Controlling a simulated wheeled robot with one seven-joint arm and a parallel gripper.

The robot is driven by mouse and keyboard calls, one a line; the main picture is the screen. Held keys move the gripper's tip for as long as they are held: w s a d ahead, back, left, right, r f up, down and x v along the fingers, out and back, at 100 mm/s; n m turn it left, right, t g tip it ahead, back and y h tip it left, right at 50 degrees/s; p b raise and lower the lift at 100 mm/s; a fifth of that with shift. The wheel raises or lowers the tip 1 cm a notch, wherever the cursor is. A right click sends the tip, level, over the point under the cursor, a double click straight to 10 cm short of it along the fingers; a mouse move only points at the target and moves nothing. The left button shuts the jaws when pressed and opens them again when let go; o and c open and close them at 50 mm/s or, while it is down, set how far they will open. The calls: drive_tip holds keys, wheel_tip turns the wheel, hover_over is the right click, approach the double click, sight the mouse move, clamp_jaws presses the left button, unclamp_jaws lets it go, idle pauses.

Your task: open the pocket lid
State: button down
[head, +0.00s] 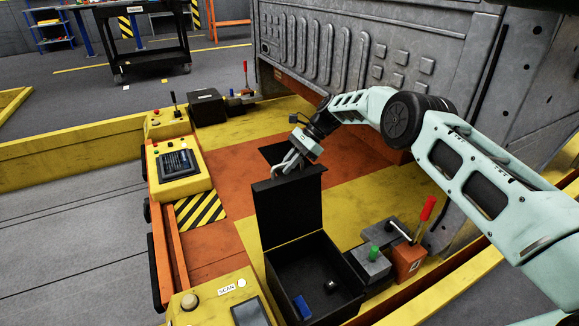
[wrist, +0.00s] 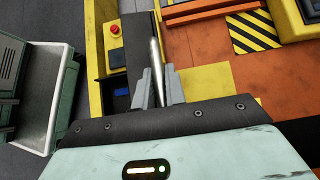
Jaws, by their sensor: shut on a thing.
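The pocket is a black open box (head: 352,283) at the bottom middle of the head view. Its black lid (head: 288,212) stands about upright at the box's far side, so the inside shows. A blue block (head: 303,306) and a small dark item (head: 331,287) lie in it. The exact finger contact is partly hidden in the head view.
A red-handled lever (head: 425,212) and a green-knobbed box (head: 370,262) stand right of the pocket. A yellow screen console (head: 178,170) stands at left, and a "SCAN" panel (head: 212,300) at the lower left. A grey ribbed wall (head: 370,60) rises behind my arm.

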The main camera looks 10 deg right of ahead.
drive_tip(key=shift+d+f, duration=0.1)
drive_tip(key=shift+f, duration=0.05)
drive_tip(key=c, duration=1.5)
unclamp_jaws()
drive_tip(key=shift+o, duration=0.2)
drive_tip(key=shift+w+d+r, duration=0.1)
drive_tip(key=shift+d+r, duration=0.1)
drive_tip(key=shift+r, duration=0.15)
drive_tip(key=p+v, duration=0.2)
drive_tip(key=v, duration=0.9)
drive_tip(key=shift+d, duration=0.1)
